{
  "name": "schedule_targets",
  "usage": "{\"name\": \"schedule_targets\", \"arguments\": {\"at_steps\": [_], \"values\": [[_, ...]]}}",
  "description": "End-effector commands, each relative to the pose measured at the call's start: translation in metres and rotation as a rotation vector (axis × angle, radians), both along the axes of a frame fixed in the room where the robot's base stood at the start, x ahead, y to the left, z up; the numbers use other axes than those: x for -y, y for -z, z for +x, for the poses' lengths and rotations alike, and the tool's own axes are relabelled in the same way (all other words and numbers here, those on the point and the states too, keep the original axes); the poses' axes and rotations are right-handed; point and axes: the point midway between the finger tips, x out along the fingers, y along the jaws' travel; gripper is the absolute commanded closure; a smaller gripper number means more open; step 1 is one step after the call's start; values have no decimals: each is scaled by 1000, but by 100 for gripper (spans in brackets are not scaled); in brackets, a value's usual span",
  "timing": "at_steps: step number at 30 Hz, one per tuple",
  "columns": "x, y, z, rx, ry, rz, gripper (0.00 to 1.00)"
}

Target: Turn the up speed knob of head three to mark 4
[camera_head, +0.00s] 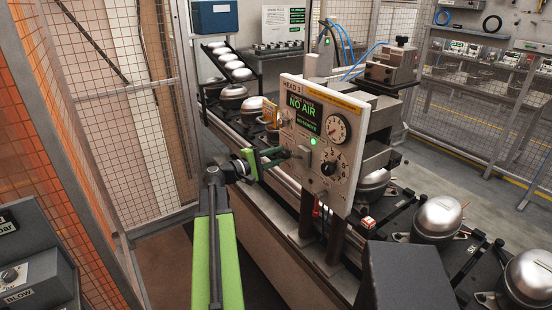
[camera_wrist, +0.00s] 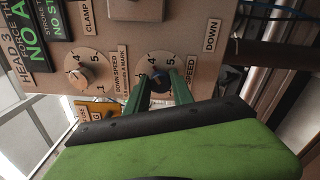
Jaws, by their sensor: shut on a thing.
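The head 3 panel (camera_head: 318,138) is an upright light plate with a "NO AIR" screen; it shows turned sideways in the wrist view. My gripper (camera_head: 290,156) reaches its left side. In the wrist view my green fingers (camera_wrist: 160,82) are shut on a dark round knob (camera_wrist: 158,72) on a pale dial. Marks 4 and 5 show beside it. Its label ends in "SPEED"; the word before is hidden by a finger. I cannot make out where its pointer stands. The down speed knob (camera_wrist: 77,77), on a similar dial, is apart from the fingers.
A green lamp (camera_head: 313,141), a gauge (camera_head: 338,127) and another dial (camera_head: 328,168) are on the panel. Domed compressors (camera_head: 437,218) stand on the line at right. A mesh fence (camera_head: 105,120) rises at left. A dark box (camera_head: 405,272) is in front.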

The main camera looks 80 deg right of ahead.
Motion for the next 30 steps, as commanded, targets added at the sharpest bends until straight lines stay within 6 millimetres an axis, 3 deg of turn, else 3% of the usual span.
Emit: {"name": "schedule_targets", "arguments": {"at_steps": [20, 21, 26, 30], "values": [[1, -2, 0, 35, -2, -46, 100], [1, -2, 0, 34, -2, -46, 69], [1, -1, 0, 36, -2, -46, 50], [1, -1, 1, 37, -2, -45, 50]]}}
